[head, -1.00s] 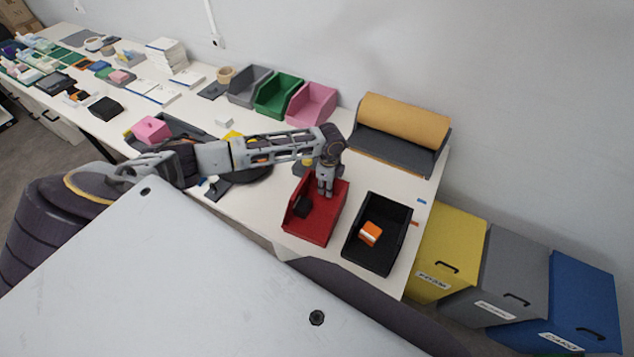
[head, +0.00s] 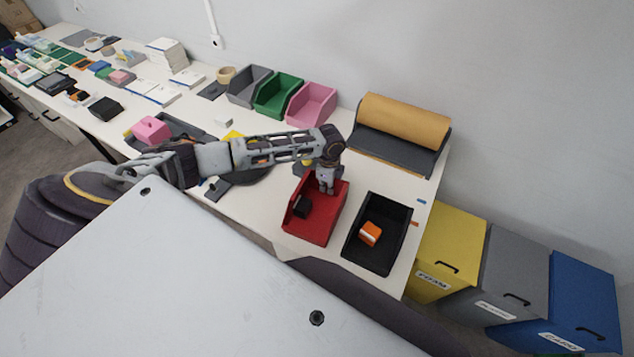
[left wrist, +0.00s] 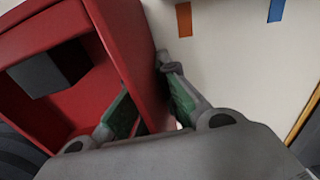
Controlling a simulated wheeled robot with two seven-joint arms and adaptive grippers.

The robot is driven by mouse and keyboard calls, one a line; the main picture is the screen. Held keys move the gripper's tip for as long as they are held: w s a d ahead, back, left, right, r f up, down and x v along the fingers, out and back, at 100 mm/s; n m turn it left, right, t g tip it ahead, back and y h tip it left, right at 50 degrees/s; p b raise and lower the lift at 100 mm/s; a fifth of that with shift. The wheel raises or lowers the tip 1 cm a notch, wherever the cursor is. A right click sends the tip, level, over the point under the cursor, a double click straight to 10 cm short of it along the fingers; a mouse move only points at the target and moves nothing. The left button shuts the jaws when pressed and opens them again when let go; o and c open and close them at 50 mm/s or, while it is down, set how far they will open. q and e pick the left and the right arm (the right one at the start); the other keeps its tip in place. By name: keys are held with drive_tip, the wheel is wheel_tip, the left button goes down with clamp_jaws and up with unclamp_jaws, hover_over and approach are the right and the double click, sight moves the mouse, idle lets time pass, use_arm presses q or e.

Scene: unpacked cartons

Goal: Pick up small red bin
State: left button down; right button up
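The small red bin (head: 318,222) stands near the front edge of the table, with a dark block (head: 302,206) inside. My left gripper (head: 326,187) points down at the bin's far wall. In the left wrist view the red bin (left wrist: 135,60) fills the left side, with the dark block (left wrist: 50,72) in it. The fingers of my left gripper (left wrist: 148,92) lean in on both sides of the bin's wall, one inside and one outside, and appear shut on it. My right gripper is not in view.
A black bin (head: 352,248) with an orange block (head: 370,233) stands close on the right. A brown roll on a grey holder (head: 398,161) lies behind. Grey, green (head: 279,95) and pink bins line the wall. Yellow, grey and blue boxes (head: 572,300) stand beyond the table.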

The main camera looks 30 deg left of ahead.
use_arm(q)
drive_tip(key=shift+r, duration=0.2)
drive_tip(key=shift+r, duration=0.6)
wheel_tip(320, 180, up, 8)
drive_tip(key=shift+r+b, duration=0.2)
drive_tip(key=shift+b, duration=0.15)
drive_tip(key=shift+r, duration=0.15)
